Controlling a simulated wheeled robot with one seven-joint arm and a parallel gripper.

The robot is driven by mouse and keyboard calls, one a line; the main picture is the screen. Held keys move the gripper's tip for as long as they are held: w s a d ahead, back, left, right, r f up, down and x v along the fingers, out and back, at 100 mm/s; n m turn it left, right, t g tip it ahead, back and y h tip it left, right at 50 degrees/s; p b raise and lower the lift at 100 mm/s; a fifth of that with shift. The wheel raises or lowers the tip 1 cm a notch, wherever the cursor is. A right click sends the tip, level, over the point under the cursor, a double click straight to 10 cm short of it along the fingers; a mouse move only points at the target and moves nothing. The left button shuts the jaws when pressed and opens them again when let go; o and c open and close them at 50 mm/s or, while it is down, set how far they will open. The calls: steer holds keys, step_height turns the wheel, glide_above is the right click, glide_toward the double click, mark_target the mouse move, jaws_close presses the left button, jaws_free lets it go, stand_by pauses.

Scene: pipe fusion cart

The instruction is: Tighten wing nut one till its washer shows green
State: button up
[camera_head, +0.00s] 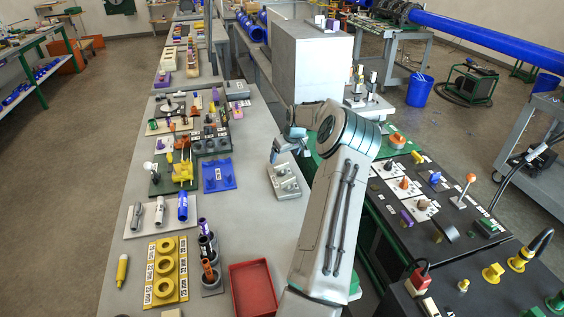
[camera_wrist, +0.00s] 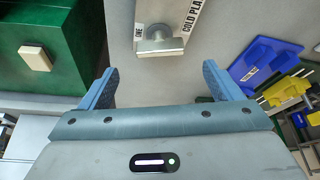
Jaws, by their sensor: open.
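The pale grey cold plate (camera_head: 284,188) lies on the long grey bench in the head view, with small metal fittings on top. In the wrist view the plate's near end (camera_wrist: 186,12) carries the labels "ONE" and "COLD PLA…". A metal wing nut (camera_wrist: 158,40) stands at that end beside the "ONE" label. Its washer is hard to make out, and I see no green there. My gripper (camera_wrist: 158,72) is open and empty, its two blue fingers apart on either side of the nut's line and short of it. In the head view my gripper (camera_head: 283,147) is just behind the plate.
A blue tray (camera_head: 219,177) lies left of the plate and a red tray (camera_head: 253,288) nearer the front. A green box with a cream button (camera_wrist: 35,57) is at the wrist view's left. The bench strip between blue tray and plate is clear.

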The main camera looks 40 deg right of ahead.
mark_target(282, 164)
steer(key=p+x, duration=0.1)
steer(key=x, duration=0.5)
steer(key=shift+w+f, duration=0.15)
steer(key=shift+f, duration=0.2)
steer(key=c, duration=1)
